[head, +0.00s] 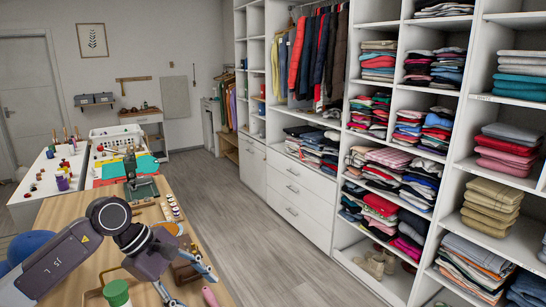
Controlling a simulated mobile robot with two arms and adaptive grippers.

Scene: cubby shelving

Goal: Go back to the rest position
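My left arm comes in from the lower left, over the wooden table (72,212). Its gripper (190,284) hangs low over the table near the right edge, with its fingers spread apart. Nothing shows between the fingers. My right gripper is outside the view.
White cubby shelving (301,208) with folded clothes lines the right side. The wooden floor (255,246) between table and shelving is clear.

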